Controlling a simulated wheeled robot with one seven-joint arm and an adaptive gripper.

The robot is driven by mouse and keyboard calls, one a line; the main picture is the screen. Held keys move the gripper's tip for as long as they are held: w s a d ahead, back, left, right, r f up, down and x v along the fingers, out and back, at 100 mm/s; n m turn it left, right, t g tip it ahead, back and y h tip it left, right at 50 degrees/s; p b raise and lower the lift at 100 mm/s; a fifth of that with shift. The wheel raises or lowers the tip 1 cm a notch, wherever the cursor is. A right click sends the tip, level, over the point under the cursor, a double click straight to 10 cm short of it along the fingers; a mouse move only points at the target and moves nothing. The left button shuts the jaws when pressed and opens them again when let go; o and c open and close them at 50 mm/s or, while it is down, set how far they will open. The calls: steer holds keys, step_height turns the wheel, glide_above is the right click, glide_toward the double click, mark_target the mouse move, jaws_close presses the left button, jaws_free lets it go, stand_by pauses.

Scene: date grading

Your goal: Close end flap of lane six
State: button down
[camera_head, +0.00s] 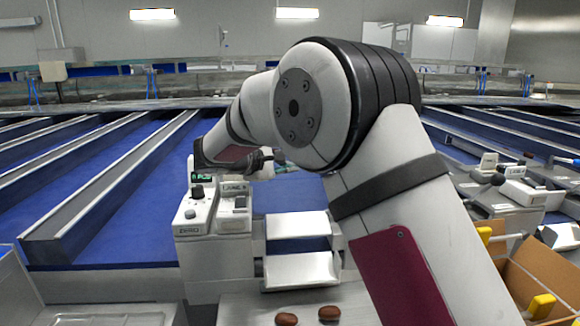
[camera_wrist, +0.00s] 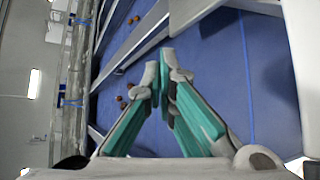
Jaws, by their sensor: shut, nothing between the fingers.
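My gripper (camera_wrist: 160,68) is shut and empty in the wrist view, its teal fingers pointing over a blue lane bed (camera_wrist: 220,75). No contact between gripper and flap shows.
A control box with knob and green display (camera_head: 196,207) stands left of the plates. Two dates (camera_head: 286,319) lie on the front surface. Metal dividers (camera_head: 110,185) separate blue lanes. A cardboard box (camera_head: 545,262) with yellow-handled items is at right. Several dates (camera_wrist: 131,88) lie in the wrist view.

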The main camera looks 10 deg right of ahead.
steer(key=w+d+f+p, duration=0.1)
steer(key=d, duration=0.6)
steer(key=shift+w, duration=0.25)
stand_by(0.4)
steer(key=shift+s+r+b, duration=0.2)
steer(key=shift+s+b, duration=0.05)
steer(key=shift+b, duration=0.35)
